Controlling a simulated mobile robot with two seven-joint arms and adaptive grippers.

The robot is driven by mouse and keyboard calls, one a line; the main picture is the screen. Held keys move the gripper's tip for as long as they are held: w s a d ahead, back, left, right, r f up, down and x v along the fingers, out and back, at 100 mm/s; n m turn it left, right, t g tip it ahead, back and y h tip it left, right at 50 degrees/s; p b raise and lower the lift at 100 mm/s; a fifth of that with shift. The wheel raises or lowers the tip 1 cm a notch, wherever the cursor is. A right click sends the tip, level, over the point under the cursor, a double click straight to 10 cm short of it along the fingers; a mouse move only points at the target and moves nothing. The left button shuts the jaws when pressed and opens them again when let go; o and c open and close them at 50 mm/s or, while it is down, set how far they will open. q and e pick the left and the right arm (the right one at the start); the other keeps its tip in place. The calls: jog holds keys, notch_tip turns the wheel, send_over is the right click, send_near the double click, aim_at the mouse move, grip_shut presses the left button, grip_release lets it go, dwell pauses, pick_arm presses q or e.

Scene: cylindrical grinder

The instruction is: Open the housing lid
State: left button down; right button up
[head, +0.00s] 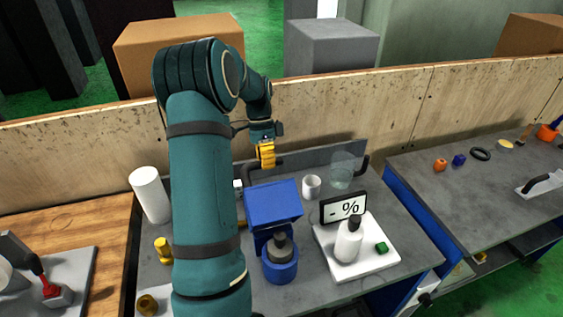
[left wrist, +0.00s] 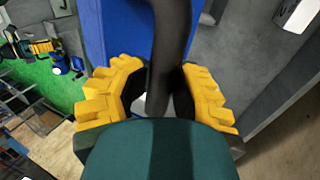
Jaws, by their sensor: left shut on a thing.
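My left gripper (head: 265,155) with yellow fingers reaches down at the back of the grey bench. It is shut on a dark curved bar (left wrist: 172,50), which runs between the fingers in the left wrist view. In the head view a dark bar (head: 277,160) shows just right of the fingers, by a low grey panel; what it joins is partly hidden. A blue box-shaped part (head: 273,203) stands in front of the gripper, above a blue cup-shaped part (head: 281,270) holding a dark-topped piece. Which part is the housing lid is unclear. My right gripper is not in view.
A white cylinder (head: 150,195) stands left. A wooden wall (head: 400,100) runs behind. My left arm hides part of the bench.

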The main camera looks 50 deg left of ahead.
pick_arm(q)
jog(key=w+a+f+g+h, duration=0.1)
jog(key=w+a+f+h, duration=0.1)
jog(key=a+f+h, duration=0.2)
jog(key=shift+w+a+f+g+p, duration=0.15)
jog(key=shift+a+g+p, duration=0.2)
jog(key=shift+a, duration=0.45)
jog(key=c, duration=0.8)
grip_release()
jog(key=shift+o, duration=0.2)
notch_tip(320, 180, up, 10)
